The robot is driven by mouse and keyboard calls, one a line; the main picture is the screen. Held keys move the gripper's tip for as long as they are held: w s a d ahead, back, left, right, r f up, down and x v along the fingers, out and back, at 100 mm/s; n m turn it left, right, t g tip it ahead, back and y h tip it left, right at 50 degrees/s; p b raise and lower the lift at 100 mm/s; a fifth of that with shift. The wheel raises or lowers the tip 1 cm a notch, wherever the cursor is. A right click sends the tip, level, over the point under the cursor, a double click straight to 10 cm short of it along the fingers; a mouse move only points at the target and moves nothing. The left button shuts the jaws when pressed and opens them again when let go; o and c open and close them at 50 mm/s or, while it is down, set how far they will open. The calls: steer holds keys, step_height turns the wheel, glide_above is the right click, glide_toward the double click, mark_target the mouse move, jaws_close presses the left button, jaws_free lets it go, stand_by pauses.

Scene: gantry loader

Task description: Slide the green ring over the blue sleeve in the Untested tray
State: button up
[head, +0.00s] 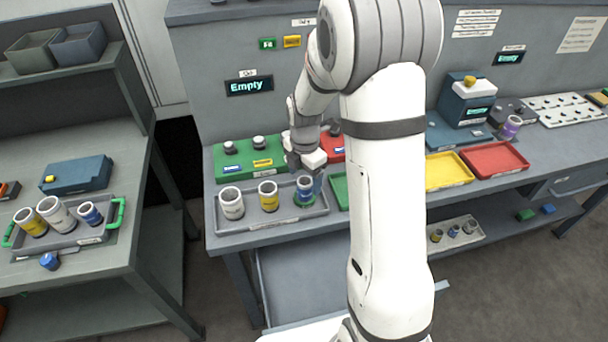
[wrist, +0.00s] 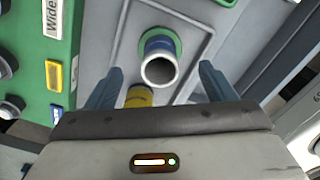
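A grey tray (head: 285,222) on the middle bench holds three upright sleeves; its label is too small to read. The blue sleeve (head: 305,184) stands at its right end and shows end-on in the wrist view (wrist: 159,68). The green ring (head: 304,201) is around the blue sleeve's lower part, low near the tray floor; it also shows in the wrist view (wrist: 176,44). My gripper (head: 314,180) is just above and beside this sleeve. In the wrist view my gripper (wrist: 160,75) is open, its fingers apart on either side of the sleeve, holding nothing.
A white sleeve (head: 231,203) and a yellow-banded sleeve (head: 269,196) stand left in the same tray. Yellow (head: 447,171) and red (head: 495,160) trays lie right. Another tray (head: 60,241) with sleeves sits on the left table.

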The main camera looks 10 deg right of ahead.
steer(key=shift+o, duration=0.4)
step_height(320, 180, up, 8)
steer(key=b, duration=0.1)
steer(key=shift+f, duration=0.1)
stand_by(0.4)
steer(key=s+r+m+t, duration=0.1)
steer(key=s+r+m, duration=0.3)
steer(key=s+m, duration=0.6)
steer(key=s+r+m+t, duration=0.2)
steer(key=s+r+m, duration=0.2)
steer(key=s+m, duration=0.7)
steer(key=shift+s+r+m, duration=0.3)
steer(key=shift+m, duration=0.9)
